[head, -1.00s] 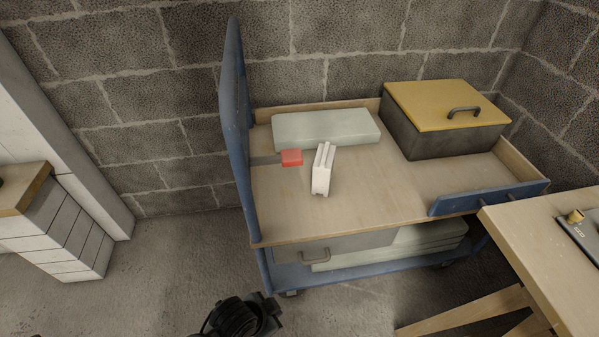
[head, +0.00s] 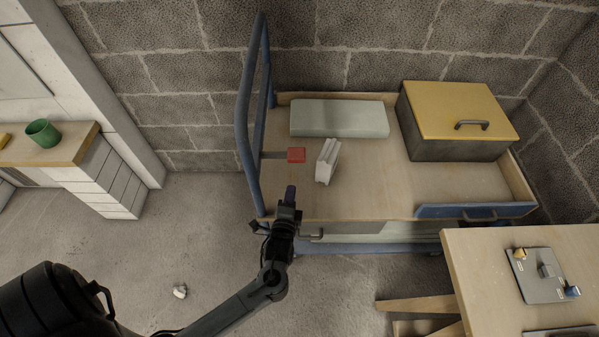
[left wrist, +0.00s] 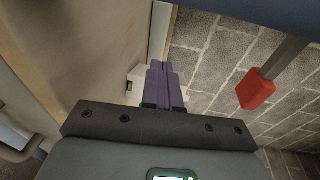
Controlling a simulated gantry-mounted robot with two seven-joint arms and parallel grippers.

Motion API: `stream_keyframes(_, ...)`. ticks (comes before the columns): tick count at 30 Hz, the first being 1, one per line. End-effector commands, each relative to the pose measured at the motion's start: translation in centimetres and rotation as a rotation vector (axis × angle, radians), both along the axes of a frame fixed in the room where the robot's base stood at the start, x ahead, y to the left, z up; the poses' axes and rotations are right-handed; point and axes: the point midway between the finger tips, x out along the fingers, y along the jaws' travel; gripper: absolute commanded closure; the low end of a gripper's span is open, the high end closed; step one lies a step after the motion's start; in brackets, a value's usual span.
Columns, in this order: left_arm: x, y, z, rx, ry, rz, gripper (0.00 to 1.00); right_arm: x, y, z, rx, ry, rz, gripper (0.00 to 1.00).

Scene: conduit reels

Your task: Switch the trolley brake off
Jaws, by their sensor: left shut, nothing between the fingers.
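The trolley (head: 380,205) has a wooden deck, a blue push frame at its left end and a blue lip at the right front. A red block on a grey bar (head: 296,155) sticks out from the push frame over the deck; it looks like the brake lever. It also shows in the left wrist view (left wrist: 256,90), right of the fingers and apart from them. My left gripper (head: 290,193) is shut and empty, near the deck's front left edge, nearer the camera than the red block. Its purple fingers (left wrist: 165,80) are together. My right gripper is not in view.
A white slotted block (head: 327,161) stands just right of the red block. A pale green slab (head: 340,118) and a yellow-lidded box (head: 459,112) are behind on the deck. A wooden table (head: 480,255) with a knobbed panel is at right. A green mug (head: 43,133) stands far left.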

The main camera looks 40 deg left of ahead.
Motion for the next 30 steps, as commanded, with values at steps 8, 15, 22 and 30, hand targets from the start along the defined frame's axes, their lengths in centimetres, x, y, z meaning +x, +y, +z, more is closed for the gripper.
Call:
stream_keyframes(8,-0.6,0.8,0.5,0.698,0.083,0.193,1.00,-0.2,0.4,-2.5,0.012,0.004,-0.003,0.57)
stream_keyframes(15,-1.8,-1.4,1.1,1.183,0.200,0.376,1.00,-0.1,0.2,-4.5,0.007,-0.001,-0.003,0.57)
stream_keyframes(22,-2.6,-4.1,1.6,1.500,0.292,0.519,1.00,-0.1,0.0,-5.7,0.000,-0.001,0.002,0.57)
stream_keyframes(30,-2.9,-5.5,1.9,1.648,0.336,0.596,1.00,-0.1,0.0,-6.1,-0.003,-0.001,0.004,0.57)
